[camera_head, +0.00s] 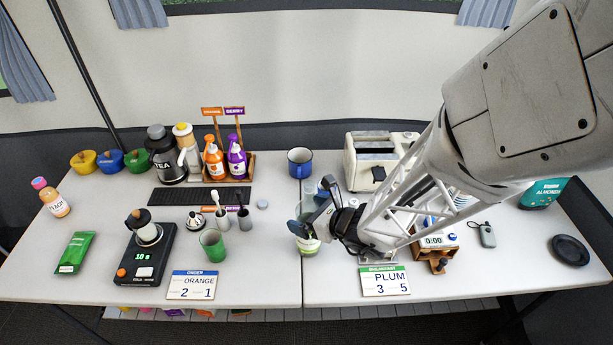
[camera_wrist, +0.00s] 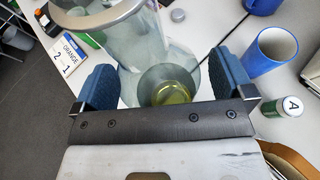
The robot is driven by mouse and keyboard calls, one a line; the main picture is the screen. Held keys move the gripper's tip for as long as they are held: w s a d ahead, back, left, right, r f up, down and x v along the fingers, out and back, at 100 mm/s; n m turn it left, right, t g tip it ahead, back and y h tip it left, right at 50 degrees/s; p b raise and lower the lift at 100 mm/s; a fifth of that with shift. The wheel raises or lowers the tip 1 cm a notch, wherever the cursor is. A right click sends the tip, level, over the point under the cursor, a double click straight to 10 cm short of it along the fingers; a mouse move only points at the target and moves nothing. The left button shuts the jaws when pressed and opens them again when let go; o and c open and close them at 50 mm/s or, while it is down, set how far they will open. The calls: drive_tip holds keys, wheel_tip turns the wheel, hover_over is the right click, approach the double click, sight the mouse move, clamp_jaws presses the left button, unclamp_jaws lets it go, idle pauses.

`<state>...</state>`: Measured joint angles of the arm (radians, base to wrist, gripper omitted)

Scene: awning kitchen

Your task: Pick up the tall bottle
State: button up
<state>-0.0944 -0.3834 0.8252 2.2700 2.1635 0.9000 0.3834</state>
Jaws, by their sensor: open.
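A tall clear vessel, seemingly the tall bottle (camera_head: 308,246), stands near the front middle of the table, with yellow-green at its base. In the wrist view the clear vessel (camera_wrist: 150,48) rises between the two blue finger pads, its round rim at the upper left and a yellow-green disc low inside it. My gripper (camera_head: 312,210) is at the vessel in the head view, partly covering it. In the wrist view my gripper (camera_wrist: 160,92) is open, with one pad on each side of the vessel. I cannot tell whether either pad touches it.
A toaster (camera_head: 365,158) stands behind.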

sight(314, 206)
drive_tip(key=c, duration=1.4)
drive_tip(key=shift+r, duration=1.7)
drive_tip(key=shift+s+r, duration=0.15)
drive_tip(key=shift+s, duration=0.05)
drive_tip(key=s+d, duration=0.2)
drive_tip(key=s, duration=0.5)
drive_tip(key=s+d+r, duration=0.1)
drive_tip(key=s+d, duration=0.1)
drive_tip(key=s, duration=0.4)
drive_tip(key=shift+s+d+r, duration=0.15)
drive_tip(key=shift+s+d, duration=0.2)
drive_tip(key=shift+s, duration=0.05)
drive_tip(key=shift+s+d, duration=0.15)
drive_tip(key=shift+s, duration=0.35)
